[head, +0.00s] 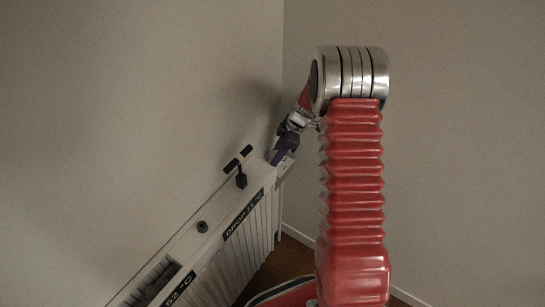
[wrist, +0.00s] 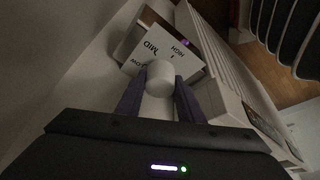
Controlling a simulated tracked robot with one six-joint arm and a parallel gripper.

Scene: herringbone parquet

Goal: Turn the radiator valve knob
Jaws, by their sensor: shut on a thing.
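The radiator valve knob (wrist: 160,74) is a pale round cylinder in the wrist view. It stands on a white dial plate (wrist: 150,47) with the words MID and HIGH and a third word partly covered. My gripper (wrist: 158,92) has one purple finger on each side of the knob and is shut on it. In the head view my gripper (head: 282,152) is at the far end of the white radiator (head: 257,178). The knob cannot be made out there.
Walls meet in a corner behind. Wooden floor (wrist: 271,80) shows beside the radiator.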

